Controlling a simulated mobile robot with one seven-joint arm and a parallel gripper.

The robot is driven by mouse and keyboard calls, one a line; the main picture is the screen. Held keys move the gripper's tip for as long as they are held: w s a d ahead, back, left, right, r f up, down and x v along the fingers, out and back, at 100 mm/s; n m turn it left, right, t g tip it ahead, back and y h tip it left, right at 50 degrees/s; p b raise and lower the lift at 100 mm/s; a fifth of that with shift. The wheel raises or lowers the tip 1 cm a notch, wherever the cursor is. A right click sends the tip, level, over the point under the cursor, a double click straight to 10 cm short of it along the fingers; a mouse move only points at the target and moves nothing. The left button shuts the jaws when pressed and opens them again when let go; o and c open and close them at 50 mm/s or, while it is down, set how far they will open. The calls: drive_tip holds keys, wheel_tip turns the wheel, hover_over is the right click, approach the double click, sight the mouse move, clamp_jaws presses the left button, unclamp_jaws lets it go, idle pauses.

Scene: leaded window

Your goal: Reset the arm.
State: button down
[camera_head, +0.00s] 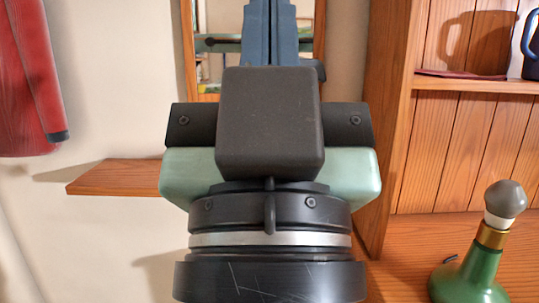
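My gripper (271,10) fills the middle of the head view, seen from behind, pointing up and away. Its two dark blue fingers lie side by side with no clear gap, so it looks shut. I see nothing held between them, though the tips reach the top edge of the picture. The black block and pale green housing of my gripper hide much of what lies behind.
A wood-framed panel (188,45) is behind my gripper. At right, a wooden cabinet (395,110) holds a blue mug (533,45); a green bottle (478,270) stands below.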

wheel_tip(320, 180, up, 28)
drive_tip(key=p, duration=2.5)
drive_tip(key=shift+f, duration=0.1)
